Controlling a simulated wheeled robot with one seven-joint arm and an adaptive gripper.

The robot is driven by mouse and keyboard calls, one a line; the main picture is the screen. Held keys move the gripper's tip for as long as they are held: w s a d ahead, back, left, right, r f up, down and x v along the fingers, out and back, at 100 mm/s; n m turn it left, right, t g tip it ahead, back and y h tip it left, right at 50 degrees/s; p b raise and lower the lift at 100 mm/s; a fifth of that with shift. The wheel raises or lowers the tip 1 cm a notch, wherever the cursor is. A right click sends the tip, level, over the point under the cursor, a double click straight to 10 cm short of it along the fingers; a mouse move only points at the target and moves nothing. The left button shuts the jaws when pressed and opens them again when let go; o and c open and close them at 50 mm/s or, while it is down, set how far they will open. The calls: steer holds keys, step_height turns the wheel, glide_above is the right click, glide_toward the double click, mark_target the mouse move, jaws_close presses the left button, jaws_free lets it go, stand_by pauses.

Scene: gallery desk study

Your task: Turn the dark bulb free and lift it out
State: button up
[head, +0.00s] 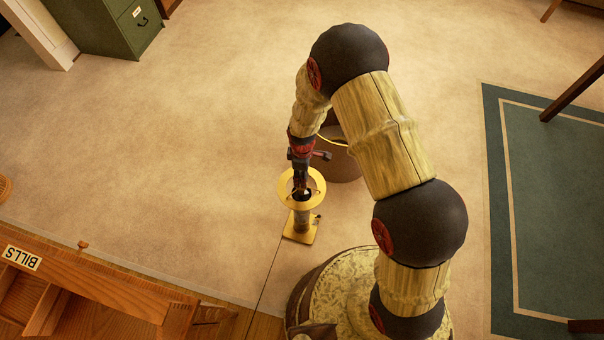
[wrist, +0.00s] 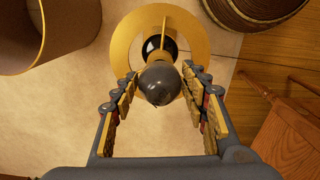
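The dark bulb (wrist: 160,84) is a grey, rounded bulb seated in a black socket (wrist: 158,48) in the wrist view. A flat gold ring (wrist: 128,48) with a crossbar surrounds the socket. In the head view the lamp's gold ring (head: 315,199) sits above a short post and a square gold base (head: 300,238); the bulb is mostly hidden there. My gripper (wrist: 160,76) is open, with one finger on each side of the bulb. A small gap shows between each finger and the glass. It also shows over the ring in the head view (head: 301,186).
A brown round container (head: 342,164) with a gold rim stands close behind the lamp. A wooden desk (head: 120,295) with a BILLS label is at lower left. A dark cord (head: 268,280) runs from the lamp's base. Open carpet (head: 180,150) lies to the left.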

steer(key=o, duration=0.4)
step_height(320, 180, up, 12)
stand_by(0.7)
